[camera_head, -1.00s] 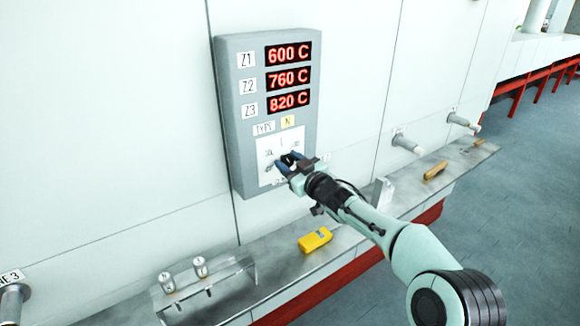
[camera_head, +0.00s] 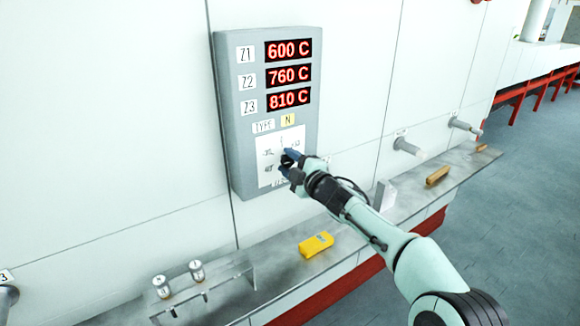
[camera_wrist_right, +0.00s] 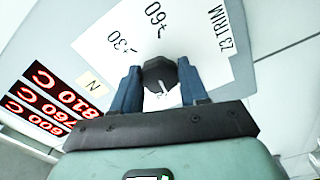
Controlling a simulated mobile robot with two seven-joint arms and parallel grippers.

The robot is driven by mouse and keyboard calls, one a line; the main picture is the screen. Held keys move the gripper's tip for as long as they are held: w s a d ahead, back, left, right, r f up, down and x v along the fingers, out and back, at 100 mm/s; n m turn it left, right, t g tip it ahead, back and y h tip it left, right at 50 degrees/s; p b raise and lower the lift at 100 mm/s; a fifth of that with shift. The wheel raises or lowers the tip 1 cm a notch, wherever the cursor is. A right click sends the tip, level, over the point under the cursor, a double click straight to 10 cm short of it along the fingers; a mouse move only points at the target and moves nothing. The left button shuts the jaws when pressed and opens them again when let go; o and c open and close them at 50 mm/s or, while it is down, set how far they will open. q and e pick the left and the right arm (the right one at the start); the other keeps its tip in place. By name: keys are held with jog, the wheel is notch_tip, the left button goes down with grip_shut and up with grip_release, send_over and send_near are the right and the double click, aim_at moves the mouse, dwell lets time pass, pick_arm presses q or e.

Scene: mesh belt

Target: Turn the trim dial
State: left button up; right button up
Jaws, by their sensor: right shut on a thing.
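The trim dial is a dark round knob with a light pointer mark (camera_wrist_right: 161,80), set on a white scale plate (camera_wrist_right: 200,25) marked "Z3 TRIM" in the right wrist view. In the head view the white plate (camera_head: 270,148) is on the lower part of the grey panel (camera_head: 236,140), and the dial is mostly hidden by my gripper. My right gripper (camera_head: 289,162) is shut on the dial, one blue finger on each side of it; the fingers also show in the right wrist view (camera_wrist_right: 160,88). My left gripper is not in view.
Red displays on the panel read Z1 600 C, Z2 760 C (camera_head: 288,75) and Z3 810 C (camera_head: 289,98). Below, a metal shelf (camera_head: 275,262) carries a yellow device (camera_head: 316,244), a rack with two small cylinders (camera_head: 197,270) and a tan block (camera_head: 437,176). Pipe stubs (camera_head: 407,145) stick out of the wall.

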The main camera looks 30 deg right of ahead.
jog(key=n+b, duration=0.1)
jog(key=n, duration=0.3)
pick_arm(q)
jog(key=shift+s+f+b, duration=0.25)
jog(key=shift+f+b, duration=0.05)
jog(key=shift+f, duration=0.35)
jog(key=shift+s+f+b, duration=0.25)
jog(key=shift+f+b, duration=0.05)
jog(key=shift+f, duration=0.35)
pick_arm(e)
jog(key=shift+a+n, duration=0.1)
jog(key=shift+n, duration=1.6)
jog(key=o, duration=1.1)
jog(key=shift+c, duration=0.2)
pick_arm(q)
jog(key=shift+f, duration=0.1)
pick_arm(e)
jog(key=shift+s+f, duration=0.1)
jog(key=shift+s, duration=0.3)
pick_arm(q)
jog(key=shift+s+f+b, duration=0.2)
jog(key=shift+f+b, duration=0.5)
jog(key=shift+b, duration=0.05)
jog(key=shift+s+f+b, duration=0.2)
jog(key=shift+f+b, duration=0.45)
jog(key=shift+b, duration=0.05)
pick_arm(e)
jog(key=s+d, duration=0.1)
jog(key=s, duration=1.1)
jog(key=shift+s, duration=0.25)
